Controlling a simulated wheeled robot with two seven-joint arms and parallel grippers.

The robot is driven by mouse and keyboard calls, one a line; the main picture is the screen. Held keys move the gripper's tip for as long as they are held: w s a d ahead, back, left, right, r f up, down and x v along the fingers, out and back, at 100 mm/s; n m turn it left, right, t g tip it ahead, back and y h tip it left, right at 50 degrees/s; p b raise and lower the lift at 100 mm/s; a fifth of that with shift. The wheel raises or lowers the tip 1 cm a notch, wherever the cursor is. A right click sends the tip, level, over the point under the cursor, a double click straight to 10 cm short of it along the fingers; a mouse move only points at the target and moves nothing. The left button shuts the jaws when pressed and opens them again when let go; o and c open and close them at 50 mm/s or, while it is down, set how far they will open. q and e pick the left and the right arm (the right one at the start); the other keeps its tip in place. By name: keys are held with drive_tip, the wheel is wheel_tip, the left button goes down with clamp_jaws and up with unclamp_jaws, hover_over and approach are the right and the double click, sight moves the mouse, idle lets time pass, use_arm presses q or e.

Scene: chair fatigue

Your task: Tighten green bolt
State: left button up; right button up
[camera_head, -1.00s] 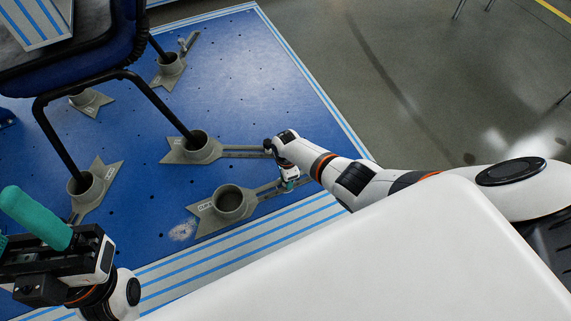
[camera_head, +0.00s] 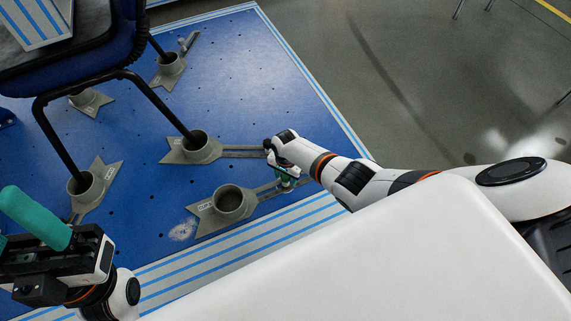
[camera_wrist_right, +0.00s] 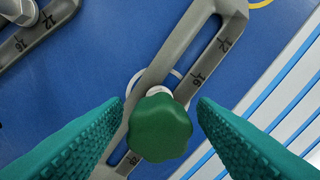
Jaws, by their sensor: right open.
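The green bolt (camera_wrist_right: 160,127) has a lobed knob and sits at the slotted grey arm of a clamp (camera_wrist_right: 178,62) in the right wrist view. My right gripper (camera_wrist_right: 162,103) is open, with one teal finger on each side of the knob and a gap visible on both sides. In the head view my right gripper (camera_head: 287,181) is low over the end of the front clamp's slotted arm and hides the bolt. My left gripper (camera_head: 22,232) is at the lower left, its teal fingers apart, partly cut off by the frame edge.
A blue chair (camera_head: 90,55) stands with its black legs in grey cup clamps (camera_head: 199,147) on the blue platform (camera_head: 225,75). The front cup (camera_head: 231,204) is empty. A second slotted arm (camera_head: 245,151) lies close to my right gripper. Open grey floor (camera_head: 440,90) is at right.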

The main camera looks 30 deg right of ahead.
drive_tip(key=n, duration=0.4)
drive_tip(key=c, duration=1)
drive_tip(key=shift+r+m, duration=0.1)
drive_tip(key=shift+m, duration=0.8)
drive_tip(key=shift+m+p, duration=0.35)
drive_tip(key=shift+m, duration=0.75)
drive_tip(key=shift+m, duration=1.2)
drive_tip(key=shift+m+p, duration=0.3)
drive_tip(key=shift+m, duration=0.5)
